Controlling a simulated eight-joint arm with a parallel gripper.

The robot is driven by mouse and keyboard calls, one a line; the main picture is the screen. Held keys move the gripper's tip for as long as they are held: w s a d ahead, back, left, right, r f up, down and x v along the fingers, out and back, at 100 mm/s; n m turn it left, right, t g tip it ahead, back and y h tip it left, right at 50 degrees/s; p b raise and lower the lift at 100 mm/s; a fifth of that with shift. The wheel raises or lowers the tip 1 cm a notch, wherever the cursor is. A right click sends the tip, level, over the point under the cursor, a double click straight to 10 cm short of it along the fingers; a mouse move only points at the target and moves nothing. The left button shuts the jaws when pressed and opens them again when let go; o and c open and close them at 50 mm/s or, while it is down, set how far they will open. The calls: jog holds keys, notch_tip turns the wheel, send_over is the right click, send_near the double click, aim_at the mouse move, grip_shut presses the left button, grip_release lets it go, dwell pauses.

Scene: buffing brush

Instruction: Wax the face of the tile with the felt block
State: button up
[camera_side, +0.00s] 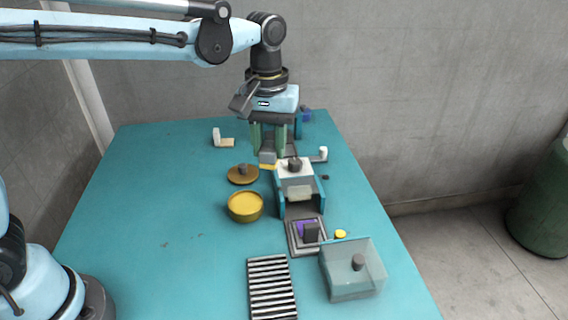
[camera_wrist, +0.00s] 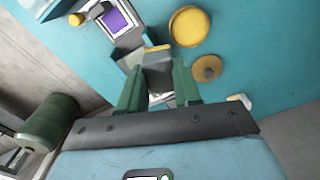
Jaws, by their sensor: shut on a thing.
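My gripper (camera_side: 268,150), with green fingers, is shut on a grey block with a yellow lower edge, which I take for the felt block (camera_side: 267,159). In the wrist view the block (camera_wrist: 158,68) sits between the fingers, its yellow edge facing away from the palm. It is held beside the back of a teal holder (camera_side: 316,200); contact cannot be told. The holder has a pale, greyish panel (camera_side: 299,191), possibly the tile, and a white top piece with a dark knob. A round tin of yellow wax (camera_side: 245,208) stands open in front, with its brown lid (camera_side: 242,175) behind it.
A grey framed tray (camera_side: 296,245) with a purple pad and dark block stands in front of the holder. A clear bin (camera_side: 352,280) is at front right, a striped rack (camera_side: 271,288) at front. The table's left side is clear.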

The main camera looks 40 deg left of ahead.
jog(key=w+d+f+n, duration=0.2)
jog(key=d+f+n, duration=0.25)
jog(key=d, duration=0.65)
jog(key=shift+m, duration=0.25)
jog(key=shift+w+a+f, duration=0.1)
jog(key=shift+w+f, duration=0.05)
jog(key=shift+f, duration=1.45)
jog(key=shift+w+f, duration=0.1)
jog(key=shift+f, duration=1.5)
jog(key=shift+s+a+f, duration=0.15)
jog(key=shift+f, duration=0.2)
jog(key=shift+s+a+f, duration=0.1)
jog(key=shift+f, duration=0.25)
jog(key=shift+s+a, duration=1.9)
jog(key=shift+w+d, duration=2.15)
jog(key=shift+d, duration=0.05)
notch_tip(320, 180, up, 8)
